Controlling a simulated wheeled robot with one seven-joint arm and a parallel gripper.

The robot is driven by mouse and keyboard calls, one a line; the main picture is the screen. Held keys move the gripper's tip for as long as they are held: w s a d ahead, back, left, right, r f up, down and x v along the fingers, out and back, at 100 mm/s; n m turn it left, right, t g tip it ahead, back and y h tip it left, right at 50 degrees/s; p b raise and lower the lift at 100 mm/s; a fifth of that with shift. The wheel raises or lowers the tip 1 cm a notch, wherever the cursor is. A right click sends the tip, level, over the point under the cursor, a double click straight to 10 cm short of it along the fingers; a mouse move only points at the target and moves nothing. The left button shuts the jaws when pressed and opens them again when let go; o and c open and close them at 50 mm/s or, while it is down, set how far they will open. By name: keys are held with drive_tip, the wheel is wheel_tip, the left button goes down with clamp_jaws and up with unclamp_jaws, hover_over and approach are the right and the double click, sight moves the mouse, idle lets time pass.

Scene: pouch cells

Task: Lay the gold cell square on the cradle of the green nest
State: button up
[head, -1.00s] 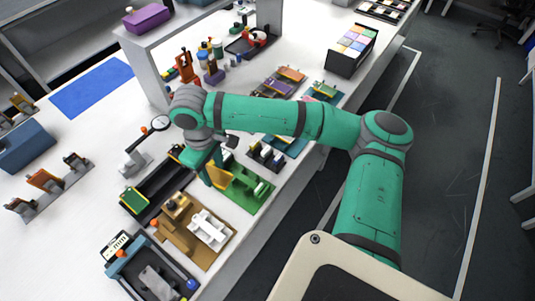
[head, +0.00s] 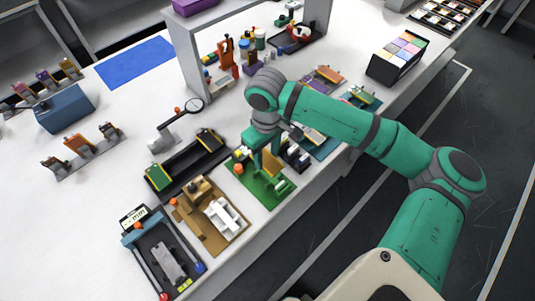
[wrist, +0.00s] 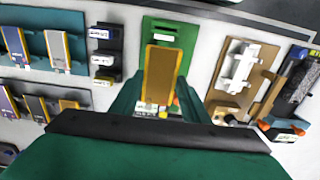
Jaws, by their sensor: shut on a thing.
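My gripper (head: 262,152) is shut on the gold cell (head: 270,164) and holds it upright above the green nest (head: 268,190). In the wrist view the gold cell (wrist: 160,72) stands between the green fingers, in front of the green nest (wrist: 176,28). The cell hides much of the middle of the nest, including most of its cradle. I cannot tell how large the gap between cell and nest is. An orange knob (head: 239,168) shows at the nest's left side.
A tan nest with a white block (head: 223,217) lies front-left of the green one. A black rack (head: 296,156) stands close on its right. A long black tray (head: 185,165) lies to the left. A blue-ended tray (head: 166,262) is nearer. The front table edge is close.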

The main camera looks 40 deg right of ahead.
sight(267, 168)
drive_tip(key=shift+f, duration=3.65)
drive_tip(key=o, duration=1.1)
drive_tip(key=shift+r, duration=3.55)
